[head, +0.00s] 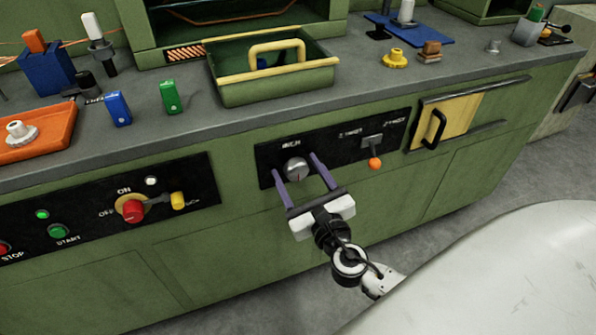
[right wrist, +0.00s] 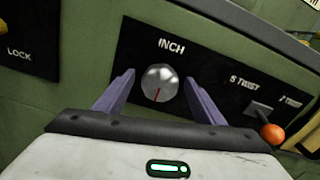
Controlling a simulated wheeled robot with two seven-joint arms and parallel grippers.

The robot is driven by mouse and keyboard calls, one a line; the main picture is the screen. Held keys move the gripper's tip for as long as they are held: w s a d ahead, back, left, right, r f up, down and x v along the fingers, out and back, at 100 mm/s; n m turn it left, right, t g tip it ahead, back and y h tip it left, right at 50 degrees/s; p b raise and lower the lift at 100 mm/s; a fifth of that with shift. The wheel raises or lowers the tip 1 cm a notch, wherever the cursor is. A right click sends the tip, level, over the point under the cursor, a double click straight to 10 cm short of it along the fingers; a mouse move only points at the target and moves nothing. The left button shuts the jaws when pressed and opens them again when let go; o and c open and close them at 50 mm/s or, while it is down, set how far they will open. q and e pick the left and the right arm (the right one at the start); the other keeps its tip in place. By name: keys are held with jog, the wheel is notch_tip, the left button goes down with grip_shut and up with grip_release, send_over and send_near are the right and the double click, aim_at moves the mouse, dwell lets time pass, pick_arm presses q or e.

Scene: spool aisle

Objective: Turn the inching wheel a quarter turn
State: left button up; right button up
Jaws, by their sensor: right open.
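The inching wheel (head: 295,169) is a small silver knob on the black panel under the word INCH. In the right wrist view the wheel (right wrist: 160,83) carries a red line that points down. My right gripper (head: 295,166) is open, with one purple finger on each side of the wheel. In the right wrist view the gripper (right wrist: 162,88) shows a gap between each finger and the wheel. I cannot tell how far the fingertips are from the panel. My left gripper is not in view.
Right of the wheel is a lever with an orange ball (head: 375,163). A yellow door with a black handle (head: 434,130) is further right. A red switch (head: 133,211) sits on the left panel. A green tray (head: 277,91) stands on the counter above.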

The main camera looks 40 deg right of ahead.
jog(key=c, duration=1.1)
jog(key=shift+o, duration=0.2)
jog(key=shift+m, duration=0.3)
